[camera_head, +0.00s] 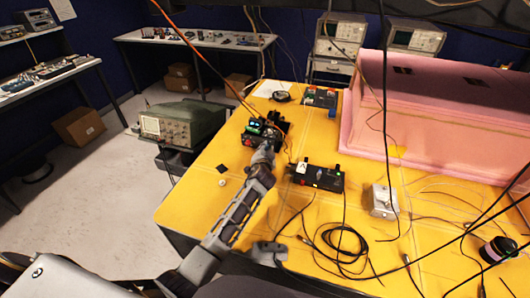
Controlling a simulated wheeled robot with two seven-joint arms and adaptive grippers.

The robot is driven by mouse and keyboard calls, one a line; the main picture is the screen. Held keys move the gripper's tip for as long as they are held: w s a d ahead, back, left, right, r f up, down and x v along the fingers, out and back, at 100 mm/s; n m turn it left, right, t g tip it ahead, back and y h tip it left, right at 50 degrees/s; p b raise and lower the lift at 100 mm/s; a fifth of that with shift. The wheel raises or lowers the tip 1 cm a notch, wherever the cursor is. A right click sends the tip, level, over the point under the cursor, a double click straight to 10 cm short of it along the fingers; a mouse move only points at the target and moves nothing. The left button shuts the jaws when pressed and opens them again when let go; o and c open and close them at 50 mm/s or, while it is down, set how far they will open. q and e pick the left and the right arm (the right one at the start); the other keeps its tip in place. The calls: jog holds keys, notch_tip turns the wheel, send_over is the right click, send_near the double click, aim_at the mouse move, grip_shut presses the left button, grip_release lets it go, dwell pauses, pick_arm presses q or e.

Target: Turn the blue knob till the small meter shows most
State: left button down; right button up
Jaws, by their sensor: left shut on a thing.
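My left arm reaches up across the yellow table (205,195). My left gripper (265,147) is at the near side of a small black device (262,128) with a lit green display, and is shut on a small part there. That part is hidden by the fingers; no blue knob shows clearly, so it may be the one held. A second black box (318,177) lies to the right, with a small white meter face (302,168) and coloured parts on it. The meter's needle is too small to read. My right gripper is not in view.
A pink foam enclosure (455,115) stands at the back right. Orange cables run up from the black device. Loose black cables (340,240) coil at the front, near a grey metal box (382,200). A green oscilloscope (180,122) stands left of the table.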

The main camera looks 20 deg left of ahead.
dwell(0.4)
pick_arm(q)
jog(key=c, duration=1.3)
grip_release()
